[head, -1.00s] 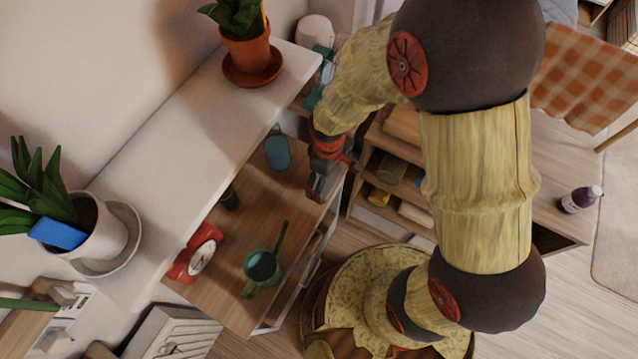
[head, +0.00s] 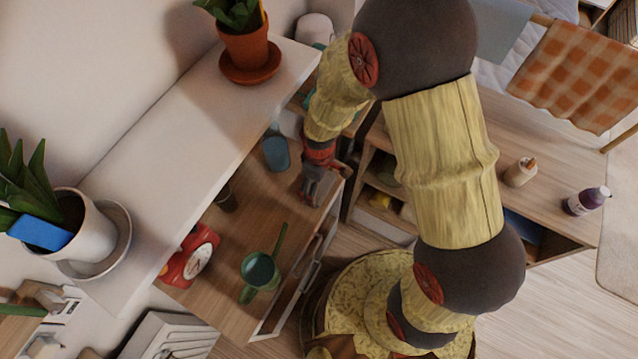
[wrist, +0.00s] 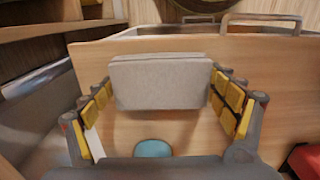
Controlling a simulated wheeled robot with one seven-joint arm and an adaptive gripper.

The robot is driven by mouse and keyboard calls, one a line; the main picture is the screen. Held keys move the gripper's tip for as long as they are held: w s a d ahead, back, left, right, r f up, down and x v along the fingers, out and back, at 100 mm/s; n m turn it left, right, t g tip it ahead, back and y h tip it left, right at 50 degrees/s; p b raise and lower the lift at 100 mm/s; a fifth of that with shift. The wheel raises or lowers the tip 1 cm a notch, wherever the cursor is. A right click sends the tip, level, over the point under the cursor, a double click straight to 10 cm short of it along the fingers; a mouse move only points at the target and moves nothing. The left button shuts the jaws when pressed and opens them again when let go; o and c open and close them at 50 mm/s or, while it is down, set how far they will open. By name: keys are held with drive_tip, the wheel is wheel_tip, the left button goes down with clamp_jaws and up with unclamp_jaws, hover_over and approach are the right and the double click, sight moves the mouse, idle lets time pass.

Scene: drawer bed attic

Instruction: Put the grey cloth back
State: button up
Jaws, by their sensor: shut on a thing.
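My gripper (head: 310,195) points down over the right part of a wooden surface with kitchen things on it. In the wrist view, its yellow-padded fingers (wrist: 162,98) stand on both sides of a pale grey, flat, folded-looking thing (wrist: 160,82), which I take to be the grey cloth. It is held between them, in front of a wooden panel. The head view does not clearly show it. Another grey-blue cloth (head: 500,30) hangs at the top right, beside an orange checked cloth (head: 585,75).
A blue cup (head: 276,153), green pan (head: 260,268) and red scale (head: 190,255) stand on the wooden surface (head: 235,235). A white shelf (head: 185,145) with potted plants overhangs its left side. A low cabinet (head: 470,130) bears two bottles at right.

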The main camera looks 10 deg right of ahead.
drive_tip(key=o, duration=1.1)
wheel_tip(320, 180, up, 12)
drive_tip(key=p, duration=0.4)
drive_tip(key=shift+r, duration=0.15)
wheel_tip(320, 180, up, 7)
drive_tip(key=m+t, duration=0.1)
drive_tip(key=m, duration=0.1)
hover_over(326, 182)
drive_tip(key=s+d+r+m+t, duration=0.1)
drive_tip(key=s+d+r+m, duration=0.15)
drive_tip(key=r, duration=0.45)
drive_tip(key=s+d+r+m+t, duration=0.2)
drive_tip(key=s+d+r, duration=0.15)
drive_tip(key=r, duration=0.35)
drive_tip(key=shift+s+d+r+m+t, duration=0.25)
drive_tip(key=shift+s+d+r+m, duration=0.4)
drive_tip(key=shift+s+r, duration=0.5)
drive_tip(key=shift+s+d+r+m+t, duration=0.3)
drive_tip(key=shift+s+d+r+m, duration=0.35)
drive_tip(key=shift+s+r, duration=0.5)
drive_tip(key=shift+s+d+r+m+t, duration=0.25)
drive_tip(key=shift+s+d+r+m, duration=0.4)
drive_tip(key=shift+s+r, duration=0.45)
